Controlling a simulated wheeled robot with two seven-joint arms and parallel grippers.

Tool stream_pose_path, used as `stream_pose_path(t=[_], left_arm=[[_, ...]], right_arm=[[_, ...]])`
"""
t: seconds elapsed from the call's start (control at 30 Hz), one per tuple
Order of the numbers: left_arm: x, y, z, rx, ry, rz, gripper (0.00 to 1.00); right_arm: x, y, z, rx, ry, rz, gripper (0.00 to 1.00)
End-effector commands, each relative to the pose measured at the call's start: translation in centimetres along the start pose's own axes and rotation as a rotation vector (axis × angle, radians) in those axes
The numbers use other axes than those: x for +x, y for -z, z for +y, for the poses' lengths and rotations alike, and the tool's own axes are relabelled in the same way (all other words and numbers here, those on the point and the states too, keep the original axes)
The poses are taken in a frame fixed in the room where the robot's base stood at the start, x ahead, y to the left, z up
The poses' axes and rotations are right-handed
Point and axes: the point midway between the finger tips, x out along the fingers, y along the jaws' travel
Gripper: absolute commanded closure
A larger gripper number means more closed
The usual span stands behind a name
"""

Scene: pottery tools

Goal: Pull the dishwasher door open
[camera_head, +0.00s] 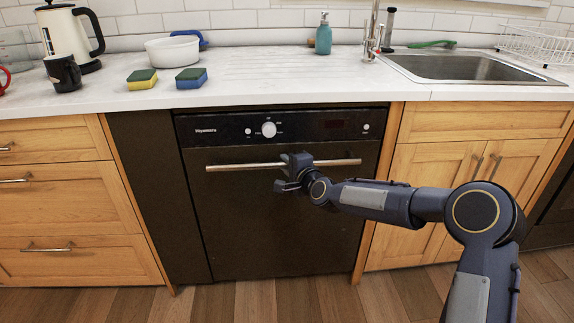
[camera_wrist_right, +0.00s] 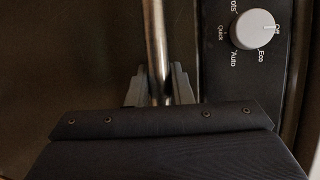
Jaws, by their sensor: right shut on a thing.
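The dishwasher door (camera_head: 270,225) is black and stands upright, closed under the counter. Its horizontal metal handle (camera_head: 232,167) runs across the top of the door. My right gripper (camera_head: 290,165) is at the middle of the handle, shut on it. In the right wrist view the handle (camera_wrist_right: 157,40) passes between the two fingers of the gripper (camera_wrist_right: 160,88). The control panel with a round knob (camera_head: 268,130) is above the handle; the knob also shows in the right wrist view (camera_wrist_right: 257,30). My left gripper is not in view.
Wooden drawers (camera_head: 62,205) stand left of the dishwasher and wooden cabinet doors (camera_head: 470,180) stand right. The wood floor (camera_head: 265,302) in front is clear. Sponges (camera_head: 142,79), a white bowl (camera_head: 172,51) and a kettle (camera_head: 70,35) are on the counter.

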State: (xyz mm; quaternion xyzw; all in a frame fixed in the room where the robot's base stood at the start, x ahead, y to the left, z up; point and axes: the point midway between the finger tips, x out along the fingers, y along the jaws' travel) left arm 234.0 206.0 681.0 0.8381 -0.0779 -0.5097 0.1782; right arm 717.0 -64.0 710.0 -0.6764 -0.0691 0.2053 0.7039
Motion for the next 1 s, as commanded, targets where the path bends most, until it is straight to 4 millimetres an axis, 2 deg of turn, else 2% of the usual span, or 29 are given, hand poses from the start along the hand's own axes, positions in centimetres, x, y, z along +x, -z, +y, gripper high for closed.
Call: stream_pose_path(t=[0.17,0.27,0.67,1.0], left_arm=[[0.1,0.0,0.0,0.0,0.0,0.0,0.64],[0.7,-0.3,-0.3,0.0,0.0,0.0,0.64],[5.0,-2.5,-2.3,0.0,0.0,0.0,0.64],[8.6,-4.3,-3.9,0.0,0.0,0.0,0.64]], right_arm=[[-0.1,0.0,0.1,0.0,0.0,0.0,1.0],[-1.0,-0.4,0.6,0.001,0.001,-0.002,1.0],[-10.4,-4.4,5.8,0.0,0.0,-0.004,1.0],[-18.0,-7.7,11.8,0.0,-0.003,-0.005,1.0]])
